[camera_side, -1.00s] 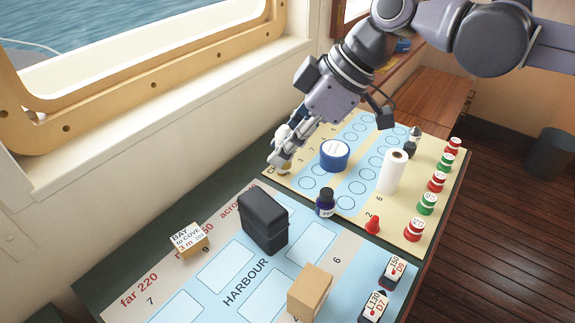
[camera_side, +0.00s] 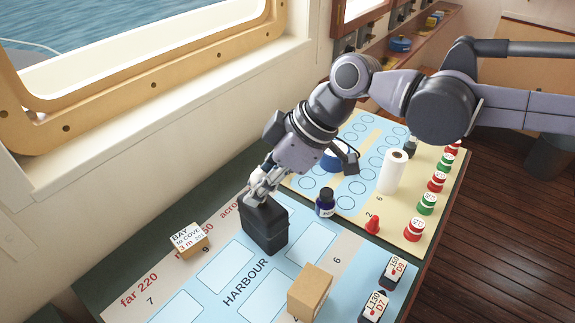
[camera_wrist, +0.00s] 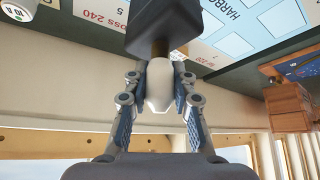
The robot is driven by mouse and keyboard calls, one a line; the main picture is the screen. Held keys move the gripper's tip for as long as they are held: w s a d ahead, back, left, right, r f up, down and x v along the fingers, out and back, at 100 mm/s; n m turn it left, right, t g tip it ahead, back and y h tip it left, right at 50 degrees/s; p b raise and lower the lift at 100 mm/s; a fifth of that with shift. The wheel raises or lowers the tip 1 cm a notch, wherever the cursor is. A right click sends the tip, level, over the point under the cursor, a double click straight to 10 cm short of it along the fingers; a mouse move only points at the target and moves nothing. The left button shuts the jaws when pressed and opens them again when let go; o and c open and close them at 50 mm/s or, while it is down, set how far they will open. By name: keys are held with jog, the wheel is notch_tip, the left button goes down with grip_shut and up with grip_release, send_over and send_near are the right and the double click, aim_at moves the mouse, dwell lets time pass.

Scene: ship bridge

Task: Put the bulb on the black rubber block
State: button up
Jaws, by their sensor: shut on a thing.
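The black rubber block (camera_side: 264,226) stands upright on the harbour chart, near its upper left part. It also shows at the top of the wrist view (camera_wrist: 160,28). My gripper (camera_side: 256,196) is at the block's top in the side view. In the wrist view, my gripper (camera_wrist: 158,72) is shut on the white bulb (camera_wrist: 157,88), which sits between the two fingers with its narrow end toward the camera. The bulb's far end is close to the block; whether they touch I cannot tell. In the side view the fingers mostly hide the bulb.
A dark blue bottle (camera_side: 325,203) stands right of the block, and a lettered block (camera_side: 188,240) lies to its left. A cardboard box (camera_side: 310,291) is in front. A white roll (camera_side: 392,172), a red pawn (camera_side: 373,225) and several red and green spools are farther right.

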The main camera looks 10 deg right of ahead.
jog(key=shift+f, duration=0.1)
jog(key=o, duration=0.9)
jog(key=shift+c, duration=0.2)
jog(key=v, duration=1.2)
jog(key=d+f+m+t+h, duration=0.3)
jog(key=d+m, duration=0.4)
jog(key=d, duration=1.5)
jog(key=s+d+f+m+t+h, duration=0.1)
jog(key=s+d+f+m, duration=0.3)
jog(key=d, duration=0.5)
jog(key=s+d+f+m+t+h, duration=0.1)
jog(key=s+d+f+m+h, duration=0.1)
jog(key=s+d+f+m, duration=0.2)
jog(key=d+f, duration=0.3)
jog(key=d, duration=0.2)
jog(key=shift+s+t, duration=0.3)
jog(key=shift+s, duration=0.1)
jog(key=shift+f, duration=0.1)
